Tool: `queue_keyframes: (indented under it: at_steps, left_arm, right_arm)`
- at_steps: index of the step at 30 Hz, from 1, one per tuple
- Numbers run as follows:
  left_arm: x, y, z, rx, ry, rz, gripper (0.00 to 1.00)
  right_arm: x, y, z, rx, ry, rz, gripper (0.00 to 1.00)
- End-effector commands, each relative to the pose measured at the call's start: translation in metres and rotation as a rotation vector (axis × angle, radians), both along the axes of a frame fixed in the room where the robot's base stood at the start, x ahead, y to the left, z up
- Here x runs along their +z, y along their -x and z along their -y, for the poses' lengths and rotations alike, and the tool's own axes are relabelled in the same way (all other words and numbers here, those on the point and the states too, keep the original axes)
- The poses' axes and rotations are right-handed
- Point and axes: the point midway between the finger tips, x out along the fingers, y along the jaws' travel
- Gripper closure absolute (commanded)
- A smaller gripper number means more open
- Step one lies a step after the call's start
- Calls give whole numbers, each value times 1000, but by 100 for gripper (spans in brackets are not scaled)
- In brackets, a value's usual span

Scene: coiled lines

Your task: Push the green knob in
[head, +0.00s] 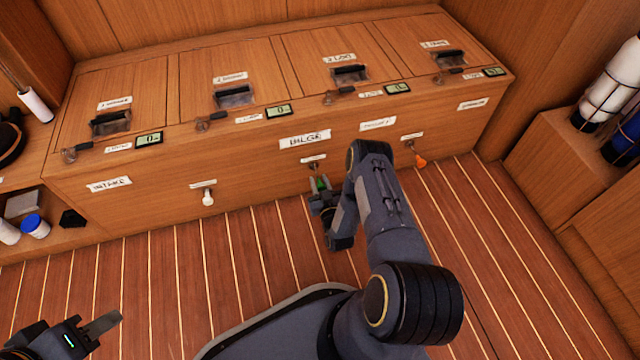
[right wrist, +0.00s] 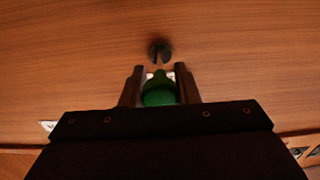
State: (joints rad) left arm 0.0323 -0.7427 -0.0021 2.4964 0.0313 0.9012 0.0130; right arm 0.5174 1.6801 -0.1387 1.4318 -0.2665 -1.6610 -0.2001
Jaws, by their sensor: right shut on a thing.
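The green knob (head: 319,184) is on the front face of the wooden locker, below the label "BILGE". In the right wrist view the green knob (right wrist: 158,92) sits between my two fingers, with a dark round fitting on the wood just beyond it. My right gripper (head: 320,192) is shut on the green knob at the locker front. My right gripper's fingers also show in the right wrist view (right wrist: 160,85). My left gripper (head: 104,326) is at the lower left of the head view, far from the knob; its jaw state is unclear.
A white knob (head: 208,197) is left of the green one and an orange knob (head: 420,161) is to its right, on the same locker front (head: 260,165). Hatches with dark latches and small displays line the top. The striped floor (head: 170,280) is clear.

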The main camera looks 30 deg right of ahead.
Motion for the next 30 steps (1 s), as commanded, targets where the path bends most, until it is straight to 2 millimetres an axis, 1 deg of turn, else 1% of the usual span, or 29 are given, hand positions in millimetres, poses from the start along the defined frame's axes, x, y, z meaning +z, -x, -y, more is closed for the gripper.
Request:
queue_keyframes:
  at_steps: [3,6,13,14,18,26,28,30]
  left_arm:
    - [0,0,0,0,0,0,64]
    - [0,0,0,0,0,0,64]
    - [0,0,0,0,0,0,64]
    - [0,0,0,0,0,0,64]
    - [0,0,0,0,0,0,64]
    - [0,0,0,0,0,0,64]
    - [2,0,0,0,0,0,64]
    - [7,0,0,0,0,0,64]
  right_arm:
    - [0,-17,4,0,1,2,100]
    - [0,-25,6,0,0,0,100]
    - [0,-25,6,0,-1,-2,100]
    - [0,-24,6,0,-1,-2,68]
    - [0,-24,6,0,0,-1,50]
    - [0,-24,6,0,0,-1,50]
    - [0,-21,5,0,-1,-3,50]
    - [1,-14,3,0,-1,-4,50]
